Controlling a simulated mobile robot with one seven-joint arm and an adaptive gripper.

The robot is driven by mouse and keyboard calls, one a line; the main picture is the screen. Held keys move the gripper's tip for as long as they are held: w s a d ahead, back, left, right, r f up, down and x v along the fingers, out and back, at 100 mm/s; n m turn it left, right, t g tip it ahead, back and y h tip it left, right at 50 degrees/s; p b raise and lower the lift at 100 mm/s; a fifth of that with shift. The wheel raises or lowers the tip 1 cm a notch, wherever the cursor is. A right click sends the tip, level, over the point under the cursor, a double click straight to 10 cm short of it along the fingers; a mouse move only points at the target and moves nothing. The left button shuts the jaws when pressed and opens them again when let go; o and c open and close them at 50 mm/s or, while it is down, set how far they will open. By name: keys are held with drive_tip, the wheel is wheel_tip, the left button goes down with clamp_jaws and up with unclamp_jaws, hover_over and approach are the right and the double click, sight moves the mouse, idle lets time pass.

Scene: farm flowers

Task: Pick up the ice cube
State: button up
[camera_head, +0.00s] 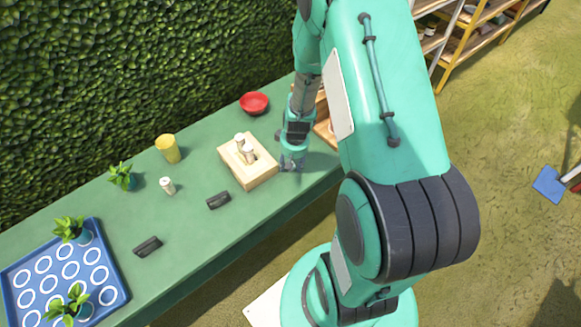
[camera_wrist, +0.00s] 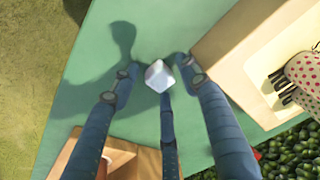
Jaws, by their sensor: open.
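The ice cube (camera_wrist: 158,75) is a small pale, whitish block on the green table, in the upper middle of the wrist view. My gripper (camera_wrist: 157,82) is open above the table, with its blue-grey fingers spread around the cube: one at left, one at right and one below it in the picture. I cannot tell whether any finger touches it. In the head view my gripper (camera_head: 292,161) points down near the table's right end, and I cannot make out the cube there.
A wooden box (camera_head: 264,178) holding small jars stands just left of my gripper. A red bowl (camera_head: 254,103) is behind, with another wooden box (camera_wrist: 120,158) close by. Yellow cup (camera_head: 168,149), potted plants, dark blocks and a blue tray (camera_head: 118,300) lie further left. A hedge backs the table.

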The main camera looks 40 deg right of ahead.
idle(0.4)
drive_tip(key=c, duration=0.8)
drive_tip(key=shift+r, duration=0.15)
drive_tip(key=shift+r+p, duration=0.3)
drive_tip(key=shift+r, duration=0.25)
drive_tip(key=shift+s+a+r+p, duration=0.1)
drive_tip(key=shift+s+r+p, duration=0.15)
drive_tip(key=shift+r, duration=0.4)
drive_tip(key=shift+s+a+r+p, duration=0.1)
drive_tip(key=shift+s+r+p, duration=0.1)
drive_tip(key=shift+r, duration=0.4)
drive_tip(key=s+a, duration=0.2)
drive_tip(key=s, duration=0.2)
drive_tip(key=s+a, duration=0.2)
drive_tip(key=s, duration=0.3)
drive_tip(key=s+a+r+p, duration=0.1)
drive_tip(key=s+a, duration=0.1)
drive_tip(key=s, duration=0.2)
drive_tip(key=shift+s+a+r, duration=0.1)
drive_tip(key=shift+s, duration=0.25)
